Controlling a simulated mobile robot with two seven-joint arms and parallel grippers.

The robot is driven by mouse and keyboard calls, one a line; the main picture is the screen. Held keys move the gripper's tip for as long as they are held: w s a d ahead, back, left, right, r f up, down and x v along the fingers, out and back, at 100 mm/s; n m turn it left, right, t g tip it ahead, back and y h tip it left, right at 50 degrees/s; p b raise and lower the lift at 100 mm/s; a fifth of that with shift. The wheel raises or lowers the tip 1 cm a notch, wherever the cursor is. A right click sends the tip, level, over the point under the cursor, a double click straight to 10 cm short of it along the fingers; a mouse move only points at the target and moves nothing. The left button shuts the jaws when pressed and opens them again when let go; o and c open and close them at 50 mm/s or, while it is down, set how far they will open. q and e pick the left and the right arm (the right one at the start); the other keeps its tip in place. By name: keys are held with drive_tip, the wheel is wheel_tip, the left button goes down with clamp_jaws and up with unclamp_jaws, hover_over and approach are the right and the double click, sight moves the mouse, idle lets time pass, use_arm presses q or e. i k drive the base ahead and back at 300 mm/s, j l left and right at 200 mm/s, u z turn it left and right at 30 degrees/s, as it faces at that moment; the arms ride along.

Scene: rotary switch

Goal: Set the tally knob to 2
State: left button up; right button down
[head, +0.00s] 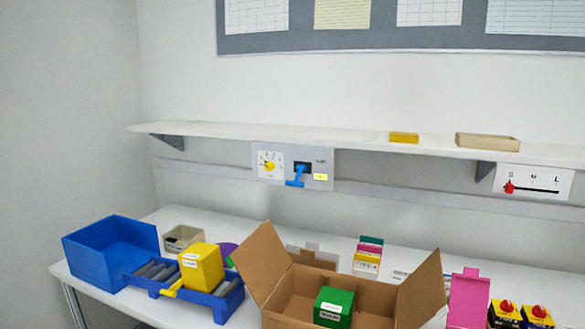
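The tally knob appears to be the yellow knob (269,165) at the centre of a white dial plate (262,176) on a grey wall panel (325,160) under the shelf. Small marks ring the knob, but they are too small to read. I cannot tell which mark the knob points to. A blue lever (297,176) sticks out of a dark slot just right of the dial, with a small yellow label (320,177) beside it. Neither of my grippers is in view, and nothing covers the knob.
The shelf (300,134) juts out above the panel. A slider panel (540,180) with a red handle is at right. On the table below stand a blue bin (85,253), a blue tray (222,308) with a yellow box (202,268), and an open cardboard box (263,260).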

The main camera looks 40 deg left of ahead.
sight(269, 166)
drive_tip(key=u, duration=1.3)
